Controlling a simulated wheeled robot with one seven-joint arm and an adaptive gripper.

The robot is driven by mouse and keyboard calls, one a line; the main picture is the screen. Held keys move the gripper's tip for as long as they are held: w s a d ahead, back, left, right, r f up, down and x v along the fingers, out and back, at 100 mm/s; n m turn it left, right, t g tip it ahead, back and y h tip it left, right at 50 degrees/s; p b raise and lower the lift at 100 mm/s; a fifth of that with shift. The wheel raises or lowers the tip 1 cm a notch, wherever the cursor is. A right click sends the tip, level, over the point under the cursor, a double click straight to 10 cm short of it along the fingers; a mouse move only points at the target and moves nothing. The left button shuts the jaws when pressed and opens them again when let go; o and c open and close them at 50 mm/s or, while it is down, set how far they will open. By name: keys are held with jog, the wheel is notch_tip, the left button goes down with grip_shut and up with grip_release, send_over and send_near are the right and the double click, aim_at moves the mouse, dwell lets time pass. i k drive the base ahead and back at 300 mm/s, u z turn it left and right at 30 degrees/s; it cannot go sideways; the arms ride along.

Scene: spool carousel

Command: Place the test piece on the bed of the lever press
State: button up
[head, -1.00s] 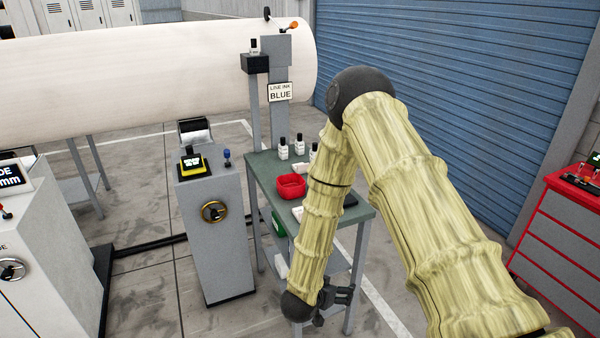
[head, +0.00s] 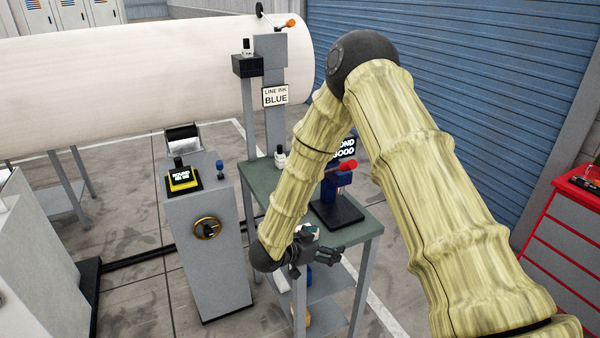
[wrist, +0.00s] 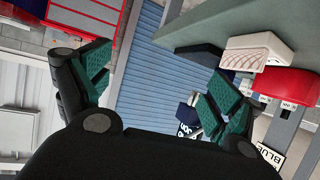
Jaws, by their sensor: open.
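The lever press (head: 337,200) stands at the right end of the green table, with a blue body, a red lever handle and a black base. My gripper (head: 326,246) is in front of the table's front edge, below the press in the picture. In the wrist view its green-padded fingers (wrist: 150,85) are spread wide with nothing between them. A white piece with a wavy-patterned face (wrist: 258,50) sits on the table beside a red bowl (wrist: 290,86); I cannot tell whether it is the test piece. My arm hides part of the table in the head view.
The green table (head: 262,181) also bears a small white bottle (head: 280,158). A grey pedestal (head: 208,248) with a brass handwheel stands to its left. A large white roll (head: 150,80) lies behind. A red tool cabinet (head: 560,232) stands at the right.

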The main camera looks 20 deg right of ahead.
aim_at(340, 212)
jog(key=u, duration=0.05)
jog(key=i, duration=1.5)
